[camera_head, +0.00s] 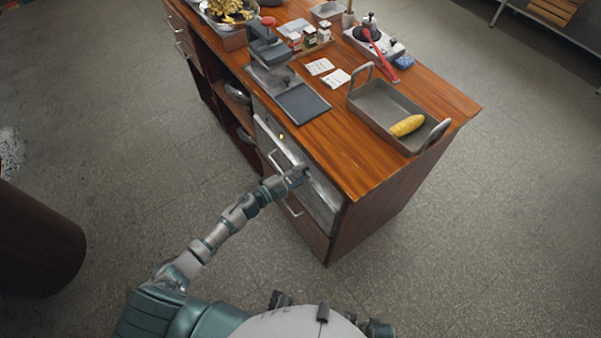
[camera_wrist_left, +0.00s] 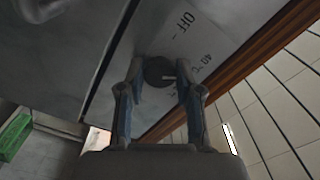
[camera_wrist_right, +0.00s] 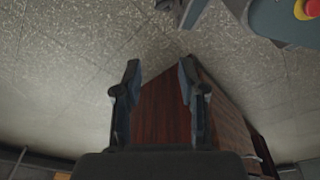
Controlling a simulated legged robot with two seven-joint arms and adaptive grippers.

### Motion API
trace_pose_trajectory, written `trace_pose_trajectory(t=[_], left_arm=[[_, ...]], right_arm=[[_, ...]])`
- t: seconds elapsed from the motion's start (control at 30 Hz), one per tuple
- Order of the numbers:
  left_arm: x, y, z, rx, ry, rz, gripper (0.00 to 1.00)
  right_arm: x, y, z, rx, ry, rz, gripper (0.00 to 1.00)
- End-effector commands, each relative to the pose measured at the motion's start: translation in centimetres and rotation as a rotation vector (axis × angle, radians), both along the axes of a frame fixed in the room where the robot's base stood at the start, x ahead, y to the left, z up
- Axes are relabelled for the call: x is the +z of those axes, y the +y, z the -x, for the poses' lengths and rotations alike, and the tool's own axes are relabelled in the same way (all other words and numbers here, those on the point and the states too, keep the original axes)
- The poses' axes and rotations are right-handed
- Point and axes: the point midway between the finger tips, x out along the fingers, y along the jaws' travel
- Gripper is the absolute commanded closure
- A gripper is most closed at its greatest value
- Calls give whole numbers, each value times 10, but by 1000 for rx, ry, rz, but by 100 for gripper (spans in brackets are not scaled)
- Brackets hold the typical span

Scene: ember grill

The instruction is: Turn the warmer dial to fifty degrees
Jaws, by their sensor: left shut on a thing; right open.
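The warmer (camera_head: 322,205) is a steel-fronted unit set into the side of the wooden counter. Its dark round dial (camera_wrist_left: 158,70) shows in the left wrist view, with a pale pointer mark at its right side. The panel around it reads OFF and 40 °C; no fifty mark is readable. My left gripper (camera_head: 299,174) is at the warmer front, its fingers (camera_wrist_left: 157,92) shut on the dial from both sides. In the head view the gripper hides the dial. My right gripper (camera_wrist_right: 159,78) is open and empty, away from the dial.
The counter top (camera_head: 370,177) holds a steel pan (camera_head: 382,128) with a corn cob (camera_head: 407,126), a dark tray (camera_head: 302,104), and a press (camera_head: 268,50). A bar handle (camera_head: 278,160) sticks out beside my left gripper.

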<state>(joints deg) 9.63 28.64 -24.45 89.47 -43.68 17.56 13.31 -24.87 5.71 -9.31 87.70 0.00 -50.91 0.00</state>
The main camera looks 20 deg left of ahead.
Motion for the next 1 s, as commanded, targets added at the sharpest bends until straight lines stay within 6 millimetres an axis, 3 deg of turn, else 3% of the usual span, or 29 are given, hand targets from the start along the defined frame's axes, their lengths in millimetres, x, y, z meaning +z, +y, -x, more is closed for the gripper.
trace_pose_trajectory(t=[0.23, 1.0], left_arm=[[-3, -1, 1, -3, -143, -184, 100], [-9, -2, 2, -7, -551, -716, 100]], right_arm=[[8, 1, -4, -3, 0, -1, 59], [67, 3, -27, -10, -27, -4, 59]])
